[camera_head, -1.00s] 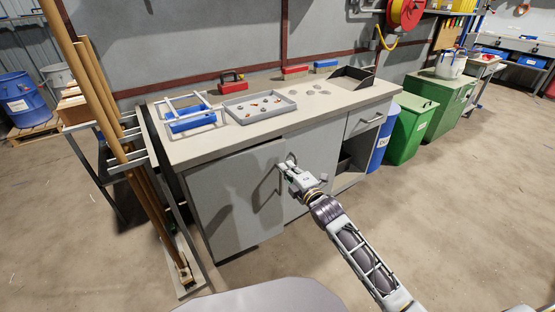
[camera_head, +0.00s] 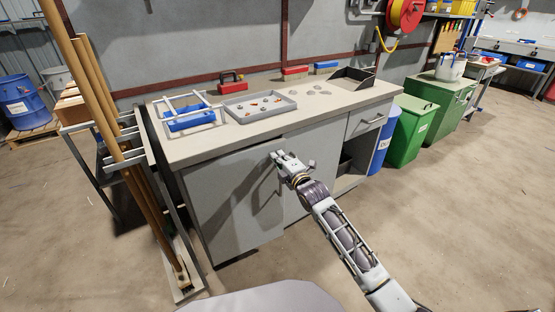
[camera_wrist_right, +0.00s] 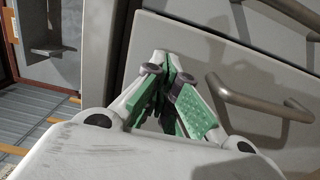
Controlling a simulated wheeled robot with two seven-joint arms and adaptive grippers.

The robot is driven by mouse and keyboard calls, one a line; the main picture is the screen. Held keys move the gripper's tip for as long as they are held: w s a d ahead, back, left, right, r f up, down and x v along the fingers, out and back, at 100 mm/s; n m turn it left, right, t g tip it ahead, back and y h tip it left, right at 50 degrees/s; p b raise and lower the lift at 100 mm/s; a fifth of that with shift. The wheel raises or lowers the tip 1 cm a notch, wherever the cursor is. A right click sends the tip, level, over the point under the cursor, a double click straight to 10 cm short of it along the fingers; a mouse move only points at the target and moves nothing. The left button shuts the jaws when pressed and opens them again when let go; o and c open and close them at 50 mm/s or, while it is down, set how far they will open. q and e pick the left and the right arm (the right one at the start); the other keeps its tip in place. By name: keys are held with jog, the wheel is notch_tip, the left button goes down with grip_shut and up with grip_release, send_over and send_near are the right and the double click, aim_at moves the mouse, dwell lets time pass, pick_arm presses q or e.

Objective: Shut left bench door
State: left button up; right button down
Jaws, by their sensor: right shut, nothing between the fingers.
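The left bench door (camera_head: 228,205) is a plain grey panel under the left part of the bench top in the head view. It lies nearly in line with the bench front; I cannot tell whether a small gap is left. My right gripper (camera_head: 279,156) is in front of the door's upper right edge, and its shadow falls on the panel. In the wrist view the right gripper (camera_wrist_right: 170,62) is shut and empty, its fingertips close to a grey panel. A bar handle (camera_wrist_right: 262,104) is right of the fingers, not gripped. My left gripper is not in view.
The bench top (camera_head: 300,118) carries a grey tray (camera_head: 240,113) of scraps and a blue item with a white frame (camera_head: 188,118). A rack with long poles (camera_head: 110,130) stands close left. Green bins (camera_head: 408,135) stand right. The front floor is clear.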

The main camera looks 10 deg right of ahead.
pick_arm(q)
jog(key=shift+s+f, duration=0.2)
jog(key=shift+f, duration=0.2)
pick_arm(e)
jog(key=shift+w+a, duration=0.1)
jog(key=shift+w, duration=0.15)
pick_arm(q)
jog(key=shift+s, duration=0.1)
